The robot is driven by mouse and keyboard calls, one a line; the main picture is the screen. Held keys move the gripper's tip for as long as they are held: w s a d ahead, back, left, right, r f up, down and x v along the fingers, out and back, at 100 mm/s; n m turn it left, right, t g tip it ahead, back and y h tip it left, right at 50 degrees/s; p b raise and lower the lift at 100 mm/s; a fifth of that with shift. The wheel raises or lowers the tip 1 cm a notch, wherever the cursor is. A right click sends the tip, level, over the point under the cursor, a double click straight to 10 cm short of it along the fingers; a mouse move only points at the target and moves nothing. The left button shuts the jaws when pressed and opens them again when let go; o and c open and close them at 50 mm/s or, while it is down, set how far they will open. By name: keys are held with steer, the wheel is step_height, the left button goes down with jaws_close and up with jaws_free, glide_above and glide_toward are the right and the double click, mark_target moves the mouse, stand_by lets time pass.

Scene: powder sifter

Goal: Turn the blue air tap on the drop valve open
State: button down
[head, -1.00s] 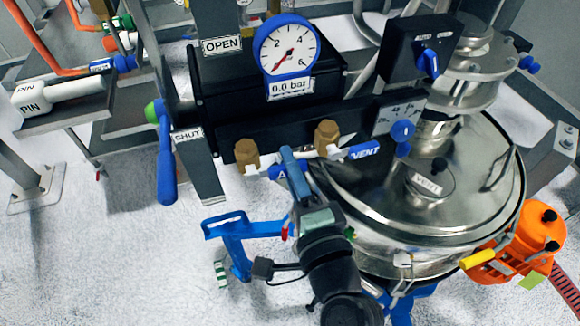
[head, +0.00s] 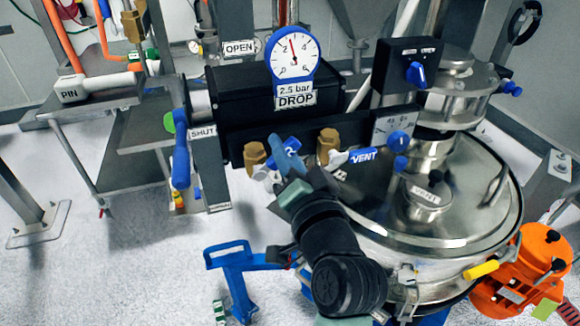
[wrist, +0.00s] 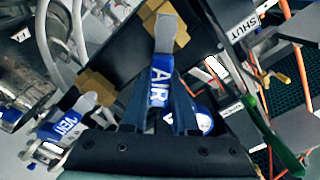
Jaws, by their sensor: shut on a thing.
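The blue air tap (wrist: 160,88), lettered AIR, sits between the fingers of my gripper (wrist: 160,110) in the wrist view. Its grey stem runs up to a brass valve body (wrist: 160,20). In the head view the blue lever (head: 292,146) shows beside my gripper (head: 281,160), tilted up from the left brass fitting (head: 255,157) and partly hidden. My gripper is shut on the lever. The drop valve's black body (head: 240,97) carries a round gauge (head: 293,52) with its needle near the top, reading 2.5 bar above a DROP label.
A blue VENT lever (head: 362,156) lies just right of my gripper, by the right brass fitting (head: 329,146). A black switch box (head: 405,72) and a steel lidded vessel (head: 460,205) stand to the right. A blue-handled lever (head: 181,160) hangs at the SHUT label on the left.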

mark_target(259, 171)
steer(key=n, duration=0.1)
steer(key=a+n+b, duration=0.1)
steer(key=n, duration=0.1)
steer(key=a+r+n+b, duration=0.1)
steer(key=shift+s+n, duration=0.3)
steer(key=shift+s+a+r+n+b, duration=0.2)
steer(key=shift+a+n+b, duration=0.4)
steer(key=shift+n, duration=0.55)
steer(key=shift+s+a+r+n+b, duration=0.15)
steer(key=shift+a+n+b, duration=0.25)
steer(key=shift+n+b, duration=0.55)
steer(key=shift+n, duration=0.3)
steer(key=c, duration=0.7)
jaws_free()
steer(key=shift+s, duration=0.15)
